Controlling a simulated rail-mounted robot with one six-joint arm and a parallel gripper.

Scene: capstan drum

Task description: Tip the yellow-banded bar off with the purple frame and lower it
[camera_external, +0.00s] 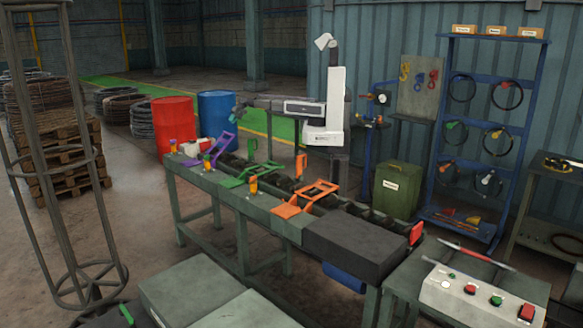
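The purple frame (218,147) stands tilted up at the left part of the long green bench (270,208), its upper end raised. My gripper (238,112) is at the left end of my outstretched arm, above and slightly right of the purple frame. A small gap seems to separate them, but contact cannot be ruled out. The fingers are too small to tell whether they are open or shut. I cannot make out the yellow-banded bar; dark bars or rollers lie along the bench behind the frames, partly hidden.
Green (251,146) and orange (300,164) upright parts stand behind. Red (174,122) and blue (217,113) drums stand behind the bench's left end.

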